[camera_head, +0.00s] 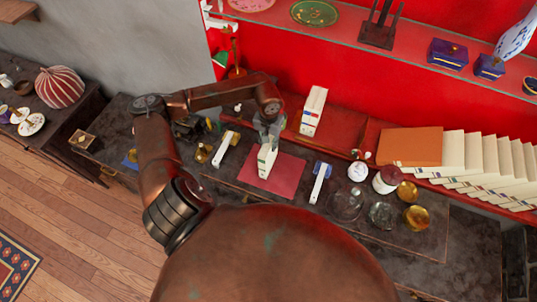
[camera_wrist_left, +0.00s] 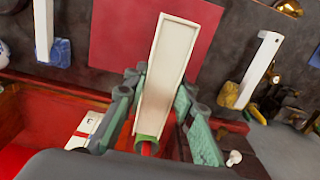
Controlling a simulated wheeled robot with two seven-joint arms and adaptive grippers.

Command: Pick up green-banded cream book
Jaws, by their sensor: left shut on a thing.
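The green-banded cream book (camera_head: 266,163) stands upright at or just above the red mat (camera_head: 287,181); I cannot tell whether it touches the mat. My left gripper (camera_head: 268,140) reaches down from above and is shut on its upper end. In the left wrist view the cream book (camera_wrist_left: 166,62) runs away from between the two green-grey fingers of my left gripper (camera_wrist_left: 160,98), with its green end near the palm. My right gripper is in neither view.
Another cream book (camera_head: 313,110) stands on the red shelf behind. Glass jars (camera_head: 382,214) and a red-and-white pot (camera_head: 386,179) stand at right, near a row of cream books (camera_head: 478,157).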

